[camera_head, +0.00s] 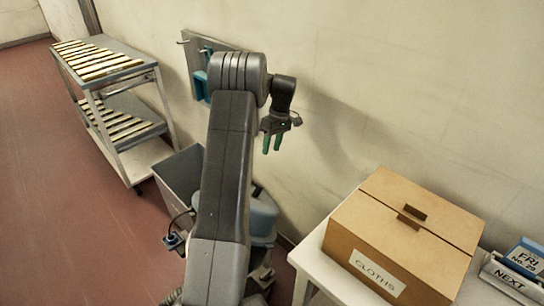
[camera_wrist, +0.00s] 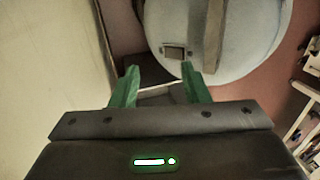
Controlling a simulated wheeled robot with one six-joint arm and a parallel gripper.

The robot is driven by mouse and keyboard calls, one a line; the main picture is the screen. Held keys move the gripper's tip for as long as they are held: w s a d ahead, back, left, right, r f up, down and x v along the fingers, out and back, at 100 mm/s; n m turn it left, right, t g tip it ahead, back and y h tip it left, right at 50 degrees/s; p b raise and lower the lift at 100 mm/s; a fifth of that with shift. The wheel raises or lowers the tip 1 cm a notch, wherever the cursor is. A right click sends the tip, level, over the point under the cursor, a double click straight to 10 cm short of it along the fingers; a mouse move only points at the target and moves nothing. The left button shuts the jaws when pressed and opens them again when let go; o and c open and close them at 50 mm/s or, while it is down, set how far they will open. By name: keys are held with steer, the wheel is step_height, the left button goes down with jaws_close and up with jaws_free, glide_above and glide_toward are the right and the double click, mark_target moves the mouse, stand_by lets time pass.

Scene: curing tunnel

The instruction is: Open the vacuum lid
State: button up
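The vacuum (camera_head: 263,214) stands on the floor behind my arm in the head view, which hides much of it. In the wrist view its round, pale blue lid (camera_wrist: 250,45) fills the upper right, with a small grey rectangular piece (camera_wrist: 175,52) near its edge and a brown-grey strip across it. I cannot tell from these views whether the lid is latched. My gripper (camera_head: 271,144) hangs above the vacuum with green fingers pointing down. In the wrist view my gripper (camera_wrist: 159,70) is open, its fingers apart and nothing between them, below the small grey piece.
A cardboard box labelled CLOTHS (camera_head: 397,240) sits on a white table (camera_head: 333,275) at the right. A grey bin (camera_head: 177,183) stands left of the vacuum. A rack with slatted shelves (camera_head: 98,66) stands at the back left. The wall is close behind my gripper. Red floor is clear at left.

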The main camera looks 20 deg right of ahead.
step_height(320, 180, up, 2)
steer(key=shift+r, duration=0.2)
step_height(320, 180, down, 10)
steer(key=shift+s+a+r, duration=0.15)
steer(key=shift+a+r, duration=0.05)
steer(key=shift+a, duration=0.15)
stand_by(0.5)
